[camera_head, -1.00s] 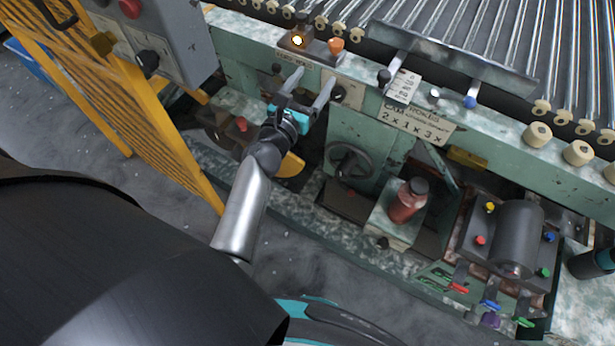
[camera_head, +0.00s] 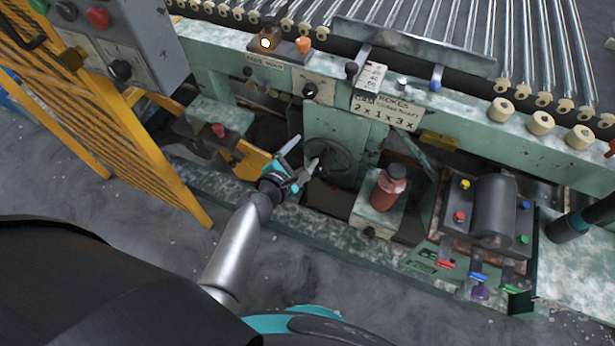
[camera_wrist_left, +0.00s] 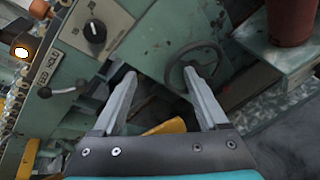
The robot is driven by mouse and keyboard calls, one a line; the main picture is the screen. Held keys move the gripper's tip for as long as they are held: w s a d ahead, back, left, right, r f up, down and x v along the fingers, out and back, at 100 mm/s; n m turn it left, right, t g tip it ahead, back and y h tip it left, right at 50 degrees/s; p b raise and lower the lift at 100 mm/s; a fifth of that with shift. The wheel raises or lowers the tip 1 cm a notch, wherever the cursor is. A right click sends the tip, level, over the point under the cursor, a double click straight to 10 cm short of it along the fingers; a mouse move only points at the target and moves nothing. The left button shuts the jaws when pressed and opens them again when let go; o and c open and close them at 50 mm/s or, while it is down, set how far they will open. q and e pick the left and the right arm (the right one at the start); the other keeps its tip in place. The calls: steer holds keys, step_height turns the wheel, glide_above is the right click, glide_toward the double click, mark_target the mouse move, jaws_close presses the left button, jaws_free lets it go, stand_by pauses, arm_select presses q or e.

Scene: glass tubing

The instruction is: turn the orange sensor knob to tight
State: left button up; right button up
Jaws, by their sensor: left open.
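The orange sensor knob (camera_head: 303,45) sits on a small dark box on the machine's top ledge, right of a lit yellow lamp (camera_head: 265,43). My left gripper (camera_head: 306,151) is open and empty, well below the knob, in front of the dark handwheel (camera_head: 328,158). In the left wrist view its two fingers (camera_wrist_left: 164,90) are apart, with the handwheel (camera_wrist_left: 198,66) beyond the right finger.
A black selector knob (camera_head: 310,90) is on the panel below the ledge. A red bottle (camera_head: 389,187) stands on a low shelf. A yellow fence (camera_head: 120,130) and grey control box (camera_head: 125,45) are at left. Metal rollers (camera_head: 530,50) lie behind the ledge.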

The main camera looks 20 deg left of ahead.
arm_select(q)
steer(key=s+d+f+m+g, duration=0.1)
steer(key=s+f+m, duration=0.2)
steer(key=f, duration=0.1)
steer(key=shift+s+d+f+g, duration=0.15)
steer(key=shift+d+f+g, duration=0.15)
steer(key=shift+d+f, duration=0.1)
